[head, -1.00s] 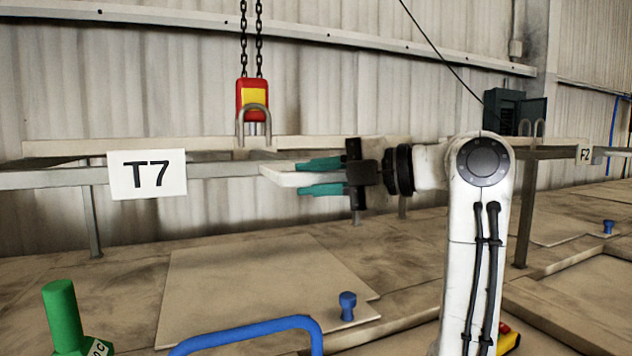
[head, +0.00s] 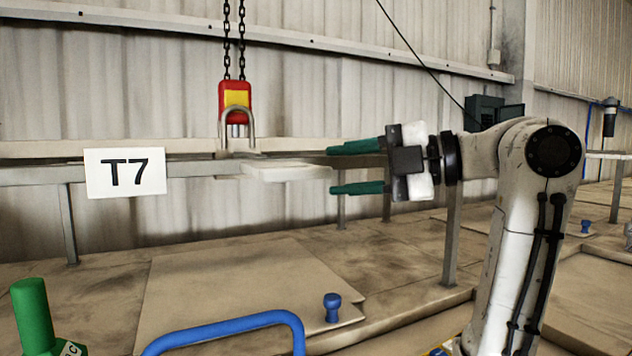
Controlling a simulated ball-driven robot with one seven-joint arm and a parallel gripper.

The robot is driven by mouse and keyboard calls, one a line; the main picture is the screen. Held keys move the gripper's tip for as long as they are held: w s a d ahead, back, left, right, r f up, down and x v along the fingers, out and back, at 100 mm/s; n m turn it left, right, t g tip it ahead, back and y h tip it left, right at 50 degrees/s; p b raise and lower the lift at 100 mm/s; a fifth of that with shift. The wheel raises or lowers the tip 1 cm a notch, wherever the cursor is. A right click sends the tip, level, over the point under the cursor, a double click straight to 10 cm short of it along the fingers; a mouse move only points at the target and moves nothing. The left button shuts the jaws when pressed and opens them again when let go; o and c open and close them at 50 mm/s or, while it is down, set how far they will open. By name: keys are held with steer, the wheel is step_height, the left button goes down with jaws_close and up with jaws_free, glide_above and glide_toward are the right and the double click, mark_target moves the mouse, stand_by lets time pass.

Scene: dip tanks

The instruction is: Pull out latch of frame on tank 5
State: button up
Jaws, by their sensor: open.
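My gripper (head: 358,168) is at the centre right of the head view. Its two teal fingers point left and stand apart, with nothing between them. A pale flat plate (head: 290,171), likely the latch, sticks out to the right from the frame rail under the hook. Its right end is just left of my fingertips, at a height between them. The frame's pale bar (head: 70,148) runs behind, with a grey loop (head: 237,122) standing on it. I see no tank 5 label; a sign reading T7 (head: 125,172) hangs on the rail at left.
A red and yellow hoist block (head: 235,100) hangs on chains at the loop. Below are a tank lid (head: 230,280) with a blue knob (head: 332,306), a blue handle (head: 230,332) and a green post (head: 33,315). A grey support post (head: 452,240) stands behind my arm.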

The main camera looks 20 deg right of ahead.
steer(key=shift+v, duration=1.65)
steer(key=shift+f, duration=0.1)
